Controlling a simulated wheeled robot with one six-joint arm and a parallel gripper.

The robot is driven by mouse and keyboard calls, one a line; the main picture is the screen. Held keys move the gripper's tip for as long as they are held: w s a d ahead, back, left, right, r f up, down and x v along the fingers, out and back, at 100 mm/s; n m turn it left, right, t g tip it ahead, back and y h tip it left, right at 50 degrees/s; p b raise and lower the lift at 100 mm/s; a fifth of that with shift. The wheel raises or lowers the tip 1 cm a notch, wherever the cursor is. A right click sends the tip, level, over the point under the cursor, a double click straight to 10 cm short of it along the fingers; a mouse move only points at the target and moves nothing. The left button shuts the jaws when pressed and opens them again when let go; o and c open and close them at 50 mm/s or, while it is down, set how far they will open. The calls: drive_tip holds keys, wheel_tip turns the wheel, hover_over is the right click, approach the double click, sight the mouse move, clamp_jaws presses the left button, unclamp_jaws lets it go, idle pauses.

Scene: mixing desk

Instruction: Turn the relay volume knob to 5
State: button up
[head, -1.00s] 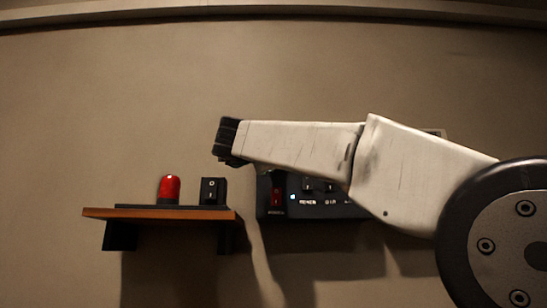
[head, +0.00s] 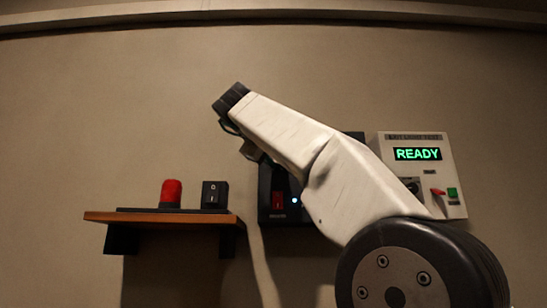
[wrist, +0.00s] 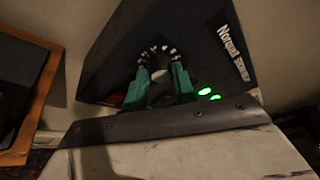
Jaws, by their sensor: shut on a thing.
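In the wrist view my gripper (wrist: 161,86) has its two teal fingers closed on a dark round knob (wrist: 159,72) on a black sloped panel (wrist: 195,35). White tick marks ring the knob's far side. The knob's pointer and the numbers on its scale are too small and dark to read. Two green lights glow just right of the fingers. In the head view the black panel (head: 264,190) is mostly hidden behind my arm, and the fingers and knob do not show there. A red switch (head: 278,200) and a small bluish-white light show at the panel's left.
A wooden shelf (head: 100,216) at left carries a red domed object (head: 171,194) and a black rocker switch box (head: 214,195). A pale box (head: 455,178) with a green READY display (head: 418,154) hangs at right, partly behind my arm. The wall above is clear.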

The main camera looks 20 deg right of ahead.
drive_tip(key=shift+m+g+y, duration=0.3)
drive_tip(key=shift+m+y, duration=0.3)
drive_tip(key=shift+m, duration=0.6)
drive_tip(key=shift+d, duration=0.1)
drive_tip(key=o, duration=1)
drive_tip(key=shift+c, duration=0.2)
drive_tip(key=shift+r, duration=0.1)
drive_tip(key=v, duration=0.7)
drive_tip(key=shift+s, duration=0.35)
drive_tip(key=shift+r, duration=0.15)
